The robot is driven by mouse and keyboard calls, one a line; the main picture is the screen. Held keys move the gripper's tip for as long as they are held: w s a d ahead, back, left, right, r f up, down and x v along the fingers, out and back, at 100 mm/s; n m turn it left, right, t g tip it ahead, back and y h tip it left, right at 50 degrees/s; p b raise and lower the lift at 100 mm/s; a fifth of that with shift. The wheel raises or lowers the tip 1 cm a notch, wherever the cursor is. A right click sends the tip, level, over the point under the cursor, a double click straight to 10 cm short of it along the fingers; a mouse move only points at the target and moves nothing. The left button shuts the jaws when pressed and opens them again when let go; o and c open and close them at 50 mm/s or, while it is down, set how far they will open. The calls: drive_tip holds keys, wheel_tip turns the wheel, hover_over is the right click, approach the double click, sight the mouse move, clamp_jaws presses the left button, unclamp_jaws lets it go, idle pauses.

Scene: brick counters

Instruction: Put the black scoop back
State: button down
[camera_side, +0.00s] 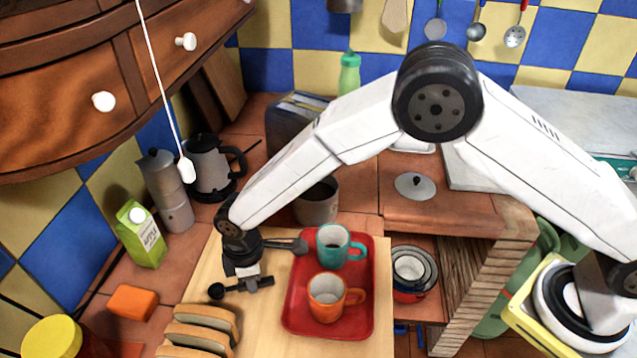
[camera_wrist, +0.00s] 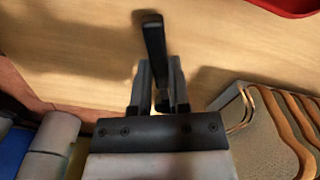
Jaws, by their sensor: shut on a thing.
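My gripper (camera_side: 246,279) is low over the light wooden board (camera_side: 213,265), left of the red tray. It is shut on the black scoop (camera_side: 217,291), whose small round end sticks out to the left in the side view. In the wrist view, my gripper (camera_wrist: 159,66) has the scoop's dark shaft (camera_wrist: 153,42) between its two fingers. The shaft points away from the wrist, over the board, and casts a shadow on it. The fingers hide part of the scoop. I cannot tell whether it touches the board.
The red tray (camera_side: 362,312) holds a teal mug (camera_side: 334,247) and an orange mug (camera_side: 326,297). A green carton (camera_side: 141,236), a moka pot (camera_side: 166,188) and a kettle (camera_side: 207,167) stand behind left. Utensils hang on the wall.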

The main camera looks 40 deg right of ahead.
drive_tip(key=shift+f, duration=0.15)
drive_tip(key=c, duration=0.6)
unclamp_jaws()
drive_tip(key=shift+r, duration=0.2)
wheel_tip(320, 180, up, 12)
drive_tip(key=shift+d, duration=0.1)
idle(0.5)
